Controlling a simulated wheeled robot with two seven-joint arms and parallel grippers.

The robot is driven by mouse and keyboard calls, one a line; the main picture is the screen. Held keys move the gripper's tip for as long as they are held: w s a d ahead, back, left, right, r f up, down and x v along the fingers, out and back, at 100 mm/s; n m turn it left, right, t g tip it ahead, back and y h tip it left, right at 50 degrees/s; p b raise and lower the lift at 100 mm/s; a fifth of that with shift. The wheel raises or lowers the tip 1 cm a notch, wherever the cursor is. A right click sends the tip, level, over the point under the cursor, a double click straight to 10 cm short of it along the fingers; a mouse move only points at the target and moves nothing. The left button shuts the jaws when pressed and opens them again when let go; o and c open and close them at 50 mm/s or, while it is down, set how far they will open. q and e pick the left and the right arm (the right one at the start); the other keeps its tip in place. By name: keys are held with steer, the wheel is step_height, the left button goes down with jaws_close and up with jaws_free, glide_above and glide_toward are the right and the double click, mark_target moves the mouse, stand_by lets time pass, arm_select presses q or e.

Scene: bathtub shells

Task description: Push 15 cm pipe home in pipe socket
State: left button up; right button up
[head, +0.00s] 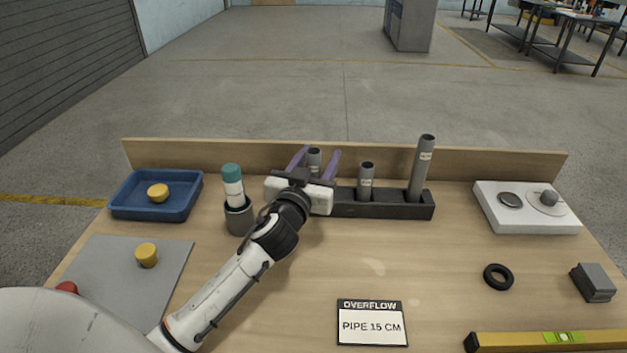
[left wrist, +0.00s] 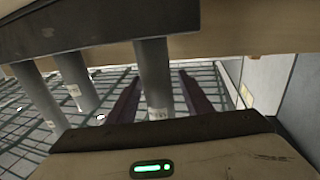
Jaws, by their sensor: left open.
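A black rack (head: 385,210) holds three upright grey pipes of different heights. The left pipe (head: 314,160) stands between the two purple fingers of my left gripper (head: 316,158), which is open. In the left wrist view that pipe (left wrist: 154,75) also shows between the spread fingers (left wrist: 158,102), with a gap on each side. The middle pipe (head: 366,183) and the tall right pipe (head: 422,168) stand to the right. Their labels are too small to read. A card (head: 371,326) reads "OVERFLOW PIPE 15 CM". I cannot tell for certain which part is the pipe socket. My right gripper is out of view.
A grey cup (head: 239,219) holds a teal-capped tube (head: 233,185) beside my left gripper. A blue tray (head: 123,204) and grey mat (head: 105,262) are left. A white block (head: 545,222), black ring (head: 498,277), grey block (head: 594,283) and yellow level (head: 510,342) are right.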

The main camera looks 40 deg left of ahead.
arm_select(q)
steer(key=c, duration=1.2)
